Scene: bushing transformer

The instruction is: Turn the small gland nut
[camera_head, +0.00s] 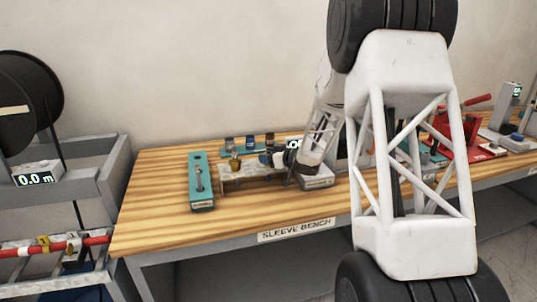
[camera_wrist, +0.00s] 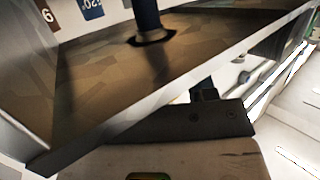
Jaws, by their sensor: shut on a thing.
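My gripper (camera_head: 272,158) is low over the wooden bench, at the small rack (camera_head: 240,180) in the head view. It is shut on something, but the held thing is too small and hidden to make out. A brass-coloured piece (camera_head: 235,163) stands on the rack, just left of the gripper; I cannot tell whether it is a gland nut. The wrist view shows a dark part of my gripper (camera_wrist: 195,122) beside a brown, grey-edged surface. I cannot pick out the small gland nut.
A teal block (camera_head: 201,185) with a metal tool lies left of the rack. Red equipment (camera_head: 458,135) is at the right. The bench (camera_head: 155,215) is clear at its left end. My arm hides the middle.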

